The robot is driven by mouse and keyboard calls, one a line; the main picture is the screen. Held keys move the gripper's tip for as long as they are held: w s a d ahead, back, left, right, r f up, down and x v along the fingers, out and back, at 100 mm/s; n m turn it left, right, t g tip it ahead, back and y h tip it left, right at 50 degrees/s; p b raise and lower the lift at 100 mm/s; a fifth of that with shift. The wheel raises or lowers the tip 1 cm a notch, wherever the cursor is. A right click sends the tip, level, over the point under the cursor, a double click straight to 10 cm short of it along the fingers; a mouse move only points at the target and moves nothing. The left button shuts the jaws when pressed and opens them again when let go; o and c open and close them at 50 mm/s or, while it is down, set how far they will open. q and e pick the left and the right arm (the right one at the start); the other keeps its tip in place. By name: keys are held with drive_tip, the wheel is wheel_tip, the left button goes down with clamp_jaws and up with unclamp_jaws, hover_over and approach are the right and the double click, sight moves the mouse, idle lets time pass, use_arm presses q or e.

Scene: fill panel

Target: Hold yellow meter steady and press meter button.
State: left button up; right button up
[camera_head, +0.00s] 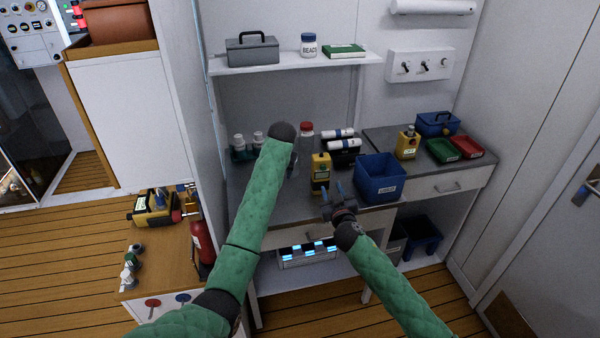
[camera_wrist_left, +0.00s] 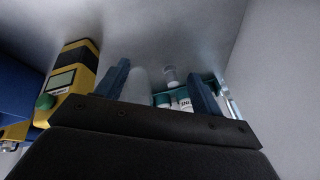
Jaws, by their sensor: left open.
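The yellow meter (camera_head: 321,172) with black parts stands upright on the grey worktop, left of the blue bin. In the left wrist view a yellow-and-black meter (camera_wrist_left: 72,80) with a pale display and a green button (camera_wrist_left: 45,102) shows tilted at the left. My left gripper (camera_wrist_left: 160,80) is open, its blue fingers apart and beside the meter, not around it. In the head view my left arm mostly hides that gripper. My right gripper (camera_head: 335,190) is at the worktop's front edge, just below and right of the meter, with its fingers apart and nothing seen between them.
The blue bin (camera_head: 380,184) stands close right of the meter. A red-capped bottle (camera_head: 306,129) and black-and-white rolls (camera_head: 345,146) are behind it. A shelf (camera_head: 290,62) overhangs the back.

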sight(312, 170)
use_arm(q)
drive_tip(key=w+d+f+n+h, duration=0.1)
drive_tip(key=d+n+h, duration=0.1)
drive_tip(key=h, duration=0.3)
drive_tip(key=w+d+f+n+h, duration=0.1)
drive_tip(key=w+d+n+h, duration=0.1)
drive_tip(key=n+h, duration=0.3)
drive_tip(key=w+d+f+n+h, duration=0.1)
drive_tip(key=w+d+n+h, duration=0.1)
drive_tip(key=h, duration=0.5)
drive_tip(key=shift+w+d+f+n, duration=0.25)
drive_tip(key=shift+f+n, duration=0.1)
drive_tip(key=shift+n, duration=0.45)
drive_tip(key=shift+w+r+n+t+h, duration=0.15)
drive_tip(key=shift+n+t+h, duration=0.15)
drive_tip(key=shift+n+h, duration=0.6)
drive_tip(key=shift+w+n, duration=0.1)
drive_tip(key=shift+n, duration=0.8)
drive_tip(key=n, duration=0.5)
drive_tip(key=f+n, duration=0.1)
drive_tip(key=n, duration=0.3)
drive_tip(key=shift+s+d+f, duration=0.25)
drive_tip(key=shift+d+f, duration=0.05)
drive_tip(key=shift+d, duration=0.1)
drive_tip(key=shift+x, duration=3.8)
drive_tip(key=shift+s, duration=0.1)
